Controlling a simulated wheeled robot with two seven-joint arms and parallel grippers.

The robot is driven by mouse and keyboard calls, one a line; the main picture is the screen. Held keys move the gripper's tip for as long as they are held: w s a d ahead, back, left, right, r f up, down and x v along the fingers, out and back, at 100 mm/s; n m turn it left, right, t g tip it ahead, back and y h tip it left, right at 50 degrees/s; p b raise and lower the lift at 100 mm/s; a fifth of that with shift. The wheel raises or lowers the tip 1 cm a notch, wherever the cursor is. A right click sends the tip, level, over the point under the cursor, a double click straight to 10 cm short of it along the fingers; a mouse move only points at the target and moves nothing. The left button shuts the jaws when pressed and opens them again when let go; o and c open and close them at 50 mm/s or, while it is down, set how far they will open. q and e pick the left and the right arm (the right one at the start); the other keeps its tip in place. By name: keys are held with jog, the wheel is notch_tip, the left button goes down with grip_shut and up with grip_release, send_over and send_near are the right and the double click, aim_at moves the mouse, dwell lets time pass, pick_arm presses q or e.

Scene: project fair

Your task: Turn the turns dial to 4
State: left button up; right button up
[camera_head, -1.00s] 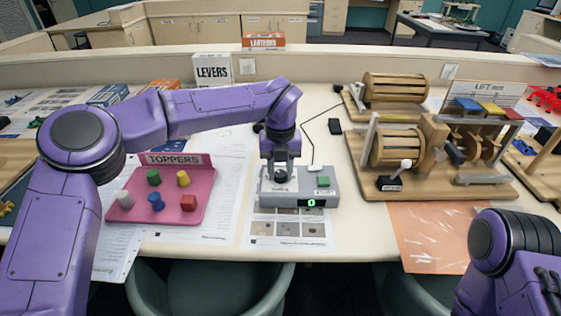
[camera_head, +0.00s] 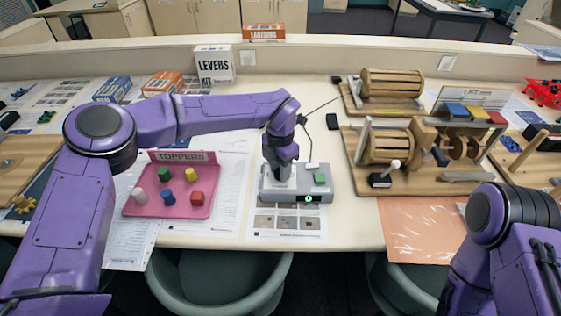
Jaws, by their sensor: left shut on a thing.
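A grey control box (camera_head: 325,192) sits on the table in front of me. It has a green button (camera_head: 319,178) and a small display (camera_head: 309,199) with a green digit that looks like 0. My left gripper (camera_head: 279,184) points down onto the left part of the box's top and is shut there on the turns dial, which the gripper and wrist hide almost wholly. The dial's marks cannot be read. My right arm shows at the lower right, but its gripper is out of view.
A pink TOPPERS tray (camera_head: 140,211) with several coloured pegs stands left of the box. A wooden drum machine (camera_head: 360,183) with a white-knobbed lever stands to the right. An orange sheet (camera_head: 420,230) lies at the front right.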

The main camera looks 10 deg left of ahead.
pick_arm(q)
jog(key=m+p, duration=0.2)
jog(key=m, duration=0.2)
jog(key=shift+w+r+m+p, duration=0.1)
jog(key=shift+r+m+p, duration=0.05)
jog(key=shift+m+p, duration=0.15)
dwell(0.5)
jog(key=o, duration=1)
jog(key=shift+o, duration=0.2)
notch_tip(320, 180, up, 10)
jog(key=b, duration=0.3)
jog(key=shift+r, duration=0.2)
